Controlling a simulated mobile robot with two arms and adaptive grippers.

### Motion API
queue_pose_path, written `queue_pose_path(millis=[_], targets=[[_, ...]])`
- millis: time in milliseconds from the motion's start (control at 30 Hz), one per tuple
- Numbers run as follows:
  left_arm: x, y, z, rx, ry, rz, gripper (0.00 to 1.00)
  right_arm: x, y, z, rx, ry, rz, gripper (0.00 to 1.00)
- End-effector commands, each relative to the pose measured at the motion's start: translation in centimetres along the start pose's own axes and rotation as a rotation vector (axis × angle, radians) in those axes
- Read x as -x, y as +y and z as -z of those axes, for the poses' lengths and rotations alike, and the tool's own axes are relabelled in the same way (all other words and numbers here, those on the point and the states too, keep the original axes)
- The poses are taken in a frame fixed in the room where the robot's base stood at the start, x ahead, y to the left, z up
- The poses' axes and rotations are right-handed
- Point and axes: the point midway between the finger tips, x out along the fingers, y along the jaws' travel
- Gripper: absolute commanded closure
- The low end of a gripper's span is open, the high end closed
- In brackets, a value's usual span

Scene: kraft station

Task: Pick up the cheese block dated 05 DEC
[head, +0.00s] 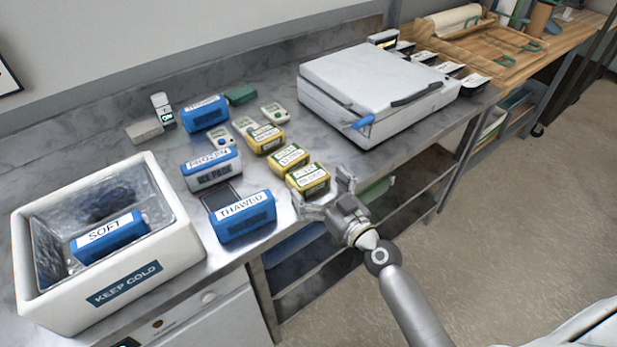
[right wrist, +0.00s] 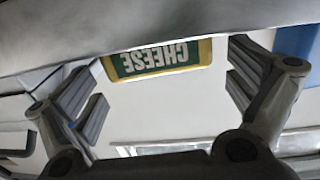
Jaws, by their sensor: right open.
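Three yellow cheese blocks with white-and-green labels stand in a slanting row on the steel counter: a far one (head: 266,138), a middle one (head: 289,158) and a near one (head: 307,179) by the front edge. The near block's label seems to carry a DEC date, but the print is too small to be sure. My right gripper (head: 322,190) is open and empty at the counter's front edge, close to the near block. In the right wrist view a block labelled CHEESE (right wrist: 160,60), upside down, shows between the spread fingers and beyond them. My left gripper is out of view.
Blue packs marked THAWED (head: 243,217) and FROZEN (head: 212,168) stand left of the cheese. A white KEEP COLD box (head: 180,258) holds a SOFT pack (head: 108,237). A flat white-lidded appliance (head: 370,85) stands behind to the right. Small devices lie behind the cheese.

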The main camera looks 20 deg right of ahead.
Motion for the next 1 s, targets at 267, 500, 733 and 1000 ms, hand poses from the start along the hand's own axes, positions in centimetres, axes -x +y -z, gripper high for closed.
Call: queue_pose_path(millis=[267,500,733,1000], targets=[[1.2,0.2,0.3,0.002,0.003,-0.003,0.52,-3.7,0.1,0.3,-0.002,0.001,0.0,0.0],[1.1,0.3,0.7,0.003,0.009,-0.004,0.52,-4.1,0.1,0.1,-0.001,0.0,0.0,0.0],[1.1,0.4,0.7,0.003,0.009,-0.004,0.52,-4.1,0.1,0.1,0.0,0.0,0.0,0.21],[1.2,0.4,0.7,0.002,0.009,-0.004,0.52,-4.1,0.1,0.2,0.0,0.002,0.0,0.46]])
